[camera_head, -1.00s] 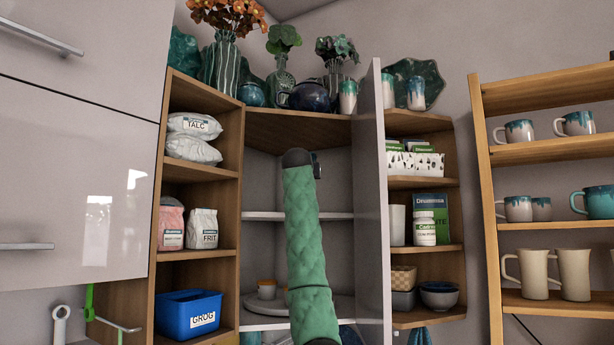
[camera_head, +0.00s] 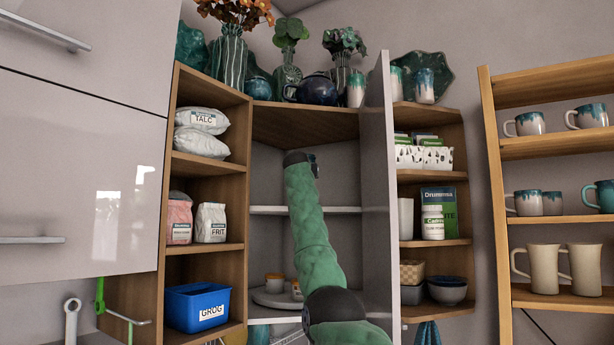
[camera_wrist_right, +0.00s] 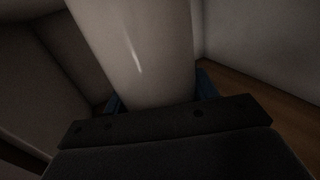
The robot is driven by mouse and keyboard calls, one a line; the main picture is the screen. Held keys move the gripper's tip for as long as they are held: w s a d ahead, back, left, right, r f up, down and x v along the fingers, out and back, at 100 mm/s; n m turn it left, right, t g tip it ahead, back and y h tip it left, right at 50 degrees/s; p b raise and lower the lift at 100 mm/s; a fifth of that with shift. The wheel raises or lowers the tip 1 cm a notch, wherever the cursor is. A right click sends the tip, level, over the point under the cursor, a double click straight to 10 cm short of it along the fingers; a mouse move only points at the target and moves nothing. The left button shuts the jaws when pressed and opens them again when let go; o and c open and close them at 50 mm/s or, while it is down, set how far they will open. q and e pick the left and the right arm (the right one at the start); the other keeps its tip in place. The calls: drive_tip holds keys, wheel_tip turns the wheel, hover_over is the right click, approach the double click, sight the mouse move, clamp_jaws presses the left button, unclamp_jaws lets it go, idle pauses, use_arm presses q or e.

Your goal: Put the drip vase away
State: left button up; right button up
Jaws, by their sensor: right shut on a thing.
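My right arm (camera_head: 305,215) reaches up from the bottom of the head view into the open corner cabinet (camera_head: 380,200). Its gripper is hidden behind the arm there. In the right wrist view my right gripper (camera_wrist_right: 160,98) is shut on a pale, smooth, glossy cylindrical thing, which I take to be the drip vase (camera_wrist_right: 135,45). The vase stands up between the two blue fingertips. Its top is outside the picture, and no drips show on the visible part. My left gripper is not in view.
The cabinet has a middle shelf (camera_head: 335,210) and a lower turntable (camera_head: 277,299) with small jars. Its open door stands right of my arm. Side shelves hold bags, a blue GROG bin (camera_head: 195,307) and bowls (camera_head: 447,290). Mugs (camera_head: 543,268) fill the right rack. Vases crowd the cabinet top.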

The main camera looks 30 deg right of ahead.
drive_tip(key=shift+w+d+f+b, duration=0.15)
drive_tip(key=shift+w+d, duration=0.1)
drive_tip(key=shift+w, duration=0.35)
drive_tip(key=shift+w+d+f+b, duration=0.1)
drive_tip(key=shift+w+d+f, duration=0.1)
drive_tip(key=shift+w, duration=0.4)
drive_tip(key=shift+w+d+f+b, duration=0.15)
drive_tip(key=shift+w+d, duration=0.1)
drive_tip(key=shift+w, duration=0.35)
drive_tip(key=shift+s, duration=0.2)
drive_tip(key=shift+w+p, duration=0.1)
drive_tip(key=shift+p, duration=0.25)
idle(0.4)
drive_tip(key=shift+f, duration=0.25)
idle(0.4)
drive_tip(key=shift+f+b, duration=0.15)
drive_tip(key=shift+b, duration=0.2)
